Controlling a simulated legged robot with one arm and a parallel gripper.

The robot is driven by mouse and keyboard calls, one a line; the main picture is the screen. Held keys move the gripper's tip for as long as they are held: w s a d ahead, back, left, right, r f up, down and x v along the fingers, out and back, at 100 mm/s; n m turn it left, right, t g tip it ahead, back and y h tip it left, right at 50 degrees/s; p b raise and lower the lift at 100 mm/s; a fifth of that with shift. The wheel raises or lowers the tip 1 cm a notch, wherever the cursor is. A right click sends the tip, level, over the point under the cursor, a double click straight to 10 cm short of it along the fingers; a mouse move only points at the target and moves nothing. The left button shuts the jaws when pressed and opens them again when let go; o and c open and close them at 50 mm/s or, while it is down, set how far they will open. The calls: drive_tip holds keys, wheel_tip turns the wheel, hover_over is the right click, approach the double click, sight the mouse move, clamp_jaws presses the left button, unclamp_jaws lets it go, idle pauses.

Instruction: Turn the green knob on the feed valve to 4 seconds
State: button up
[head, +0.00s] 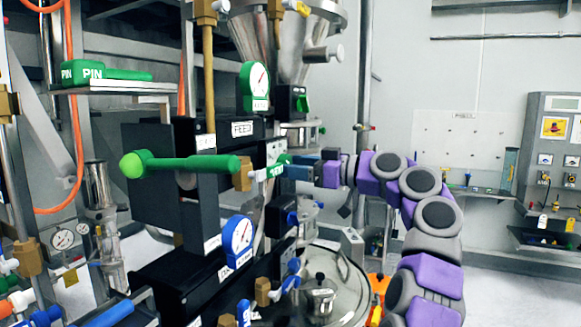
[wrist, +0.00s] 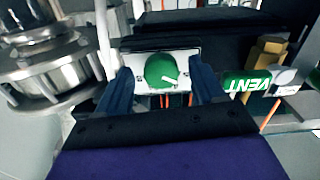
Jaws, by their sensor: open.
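The green knob (wrist: 161,71) sits on a white plate (wrist: 190,57) in the wrist view. It is round, with a white pointer mark toward the right. My gripper (wrist: 160,78) is open, with one dark blue finger on each side of the knob. Gaps show between the fingers and the knob, and I cannot tell whether the tips reach past its face. In the head view my gripper (head: 288,172) is at the right side of the feed valve assembly, beside a green part (head: 283,159) that is partly hidden. The scale around the knob is too small to read.
A green VENT tag (wrist: 247,83) and a brass fitting (wrist: 267,52) are right of the fingers. Steel piping (wrist: 45,60) is close on the left. In the head view a green handle (head: 190,166), a green gauge (head: 255,86) and a blue gauge (head: 238,241) crowd the assembly.

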drive_tip(key=shift+x, duration=0.8)
